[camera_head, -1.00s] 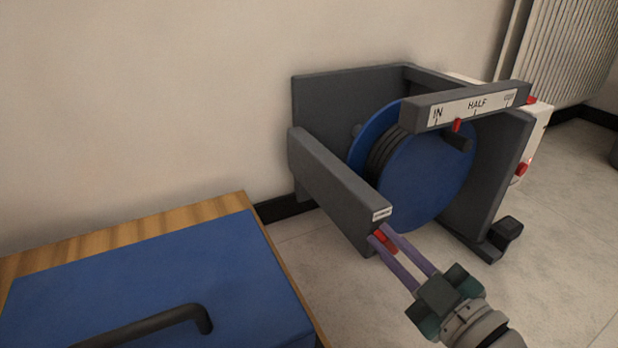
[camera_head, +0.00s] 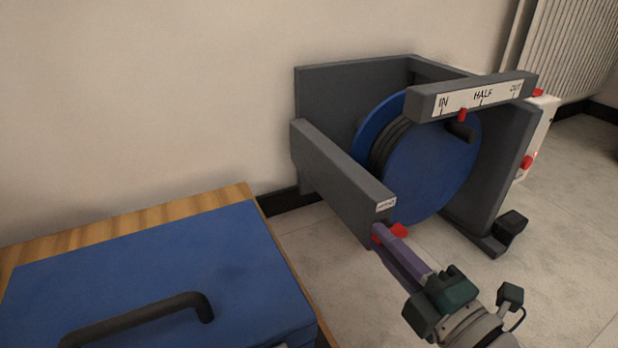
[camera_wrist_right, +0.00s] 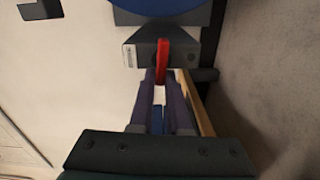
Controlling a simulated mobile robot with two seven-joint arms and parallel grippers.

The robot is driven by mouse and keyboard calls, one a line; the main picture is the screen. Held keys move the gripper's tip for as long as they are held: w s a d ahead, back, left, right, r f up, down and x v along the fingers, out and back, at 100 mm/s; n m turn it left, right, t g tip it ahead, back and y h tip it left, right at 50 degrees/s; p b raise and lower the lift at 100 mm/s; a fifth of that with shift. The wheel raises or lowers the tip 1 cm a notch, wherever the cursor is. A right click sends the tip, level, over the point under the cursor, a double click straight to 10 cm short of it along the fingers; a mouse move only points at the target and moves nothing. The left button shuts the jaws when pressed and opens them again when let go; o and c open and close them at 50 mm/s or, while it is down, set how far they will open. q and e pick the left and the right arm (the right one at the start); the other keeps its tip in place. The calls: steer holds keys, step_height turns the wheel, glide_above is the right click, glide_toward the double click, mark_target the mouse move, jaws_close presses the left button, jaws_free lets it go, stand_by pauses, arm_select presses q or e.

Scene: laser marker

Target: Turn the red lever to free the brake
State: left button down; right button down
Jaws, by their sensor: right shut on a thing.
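The red lever (camera_head: 398,230) sits at the front end of the grey side arm of the reel frame, just below a small white label (camera_head: 385,205). My right gripper (camera_head: 386,238) is shut on the lever, and red shows on both sides of its purple fingers. In the right wrist view the lever (camera_wrist_right: 162,60) stands upright in the picture, with its lower end between the fingertips (camera_wrist_right: 160,78). The fingers hide part of the lever. My left gripper is not in view.
The grey frame (camera_head: 345,180) holds a blue reel (camera_head: 430,170). Its IN–HALF–OUT scale (camera_head: 480,97) has a red pointer (camera_head: 462,114) between IN and HALF. A blue case (camera_head: 150,270) with a black handle lies on a wooden table at left. Open floor lies to the right.

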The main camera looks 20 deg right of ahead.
steer(key=shift+f+n, duration=0.1)
steer(key=shift+n, duration=0.5)
steer(key=c, duration=0.9)
jaws_free()
steer(key=shift+s, duration=0.1)
steer(key=s+p, duration=0.1)
steer(key=s, duration=0.2)
steer(key=s+p, duration=0.1)
steer(key=s, duration=0.6)
steer(key=shift+d+p, duration=0.4)
